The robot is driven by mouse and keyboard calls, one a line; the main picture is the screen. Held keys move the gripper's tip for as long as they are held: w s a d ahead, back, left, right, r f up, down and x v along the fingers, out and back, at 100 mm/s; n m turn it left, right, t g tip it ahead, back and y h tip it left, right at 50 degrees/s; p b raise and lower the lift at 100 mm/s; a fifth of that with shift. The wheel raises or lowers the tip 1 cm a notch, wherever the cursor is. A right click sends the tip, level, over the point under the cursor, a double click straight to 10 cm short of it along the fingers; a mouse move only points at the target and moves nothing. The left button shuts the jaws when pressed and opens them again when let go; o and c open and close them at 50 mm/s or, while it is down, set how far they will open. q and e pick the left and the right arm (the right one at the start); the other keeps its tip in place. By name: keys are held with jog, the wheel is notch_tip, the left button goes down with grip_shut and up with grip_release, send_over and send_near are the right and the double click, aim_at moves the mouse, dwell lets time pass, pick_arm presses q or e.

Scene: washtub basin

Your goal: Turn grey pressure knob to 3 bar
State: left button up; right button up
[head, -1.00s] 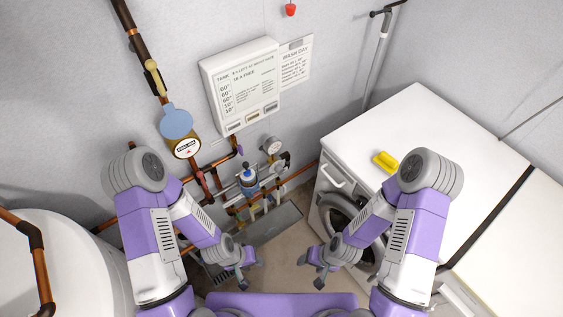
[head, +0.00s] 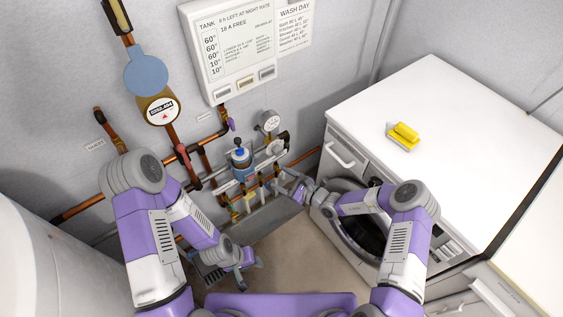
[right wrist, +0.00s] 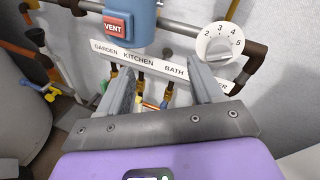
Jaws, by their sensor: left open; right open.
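In the head view the knob (head: 277,147) is small, on the pipework below the gauge (head: 269,121). My right gripper (right wrist: 163,75) is open and empty, its fingers apart in front of the label strip, with the knob above and to the right of them. In the head view my right gripper (head: 292,184) is just below the knob, not touching it. My left gripper (head: 250,272) is open and empty, low over the floor.
A blue cylinder with a red VENT label (right wrist: 115,26) stands left of the knob. A label strip (right wrist: 150,62) and several pipes and valves lie below. The white washing machine (head: 340,150) stands to the right, with a yellow brush (head: 403,134) on top.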

aim_at(278, 151)
jog(key=w+d+m+t+h+b, duration=0.1)
jog(key=w+d+m+t+h, duration=0.15)
jog(key=w+d+t, duration=0.2)
jog(key=w+a+m+b, duration=0.1)
jog(key=w+a+b, duration=0.2)
jog(key=w+a, duration=0.2)
jog(key=shift+w, duration=0.9)
jog(key=shift+f+y, duration=0.1)
jog(key=shift+y, duration=0.15)
jog(key=c, duration=1)
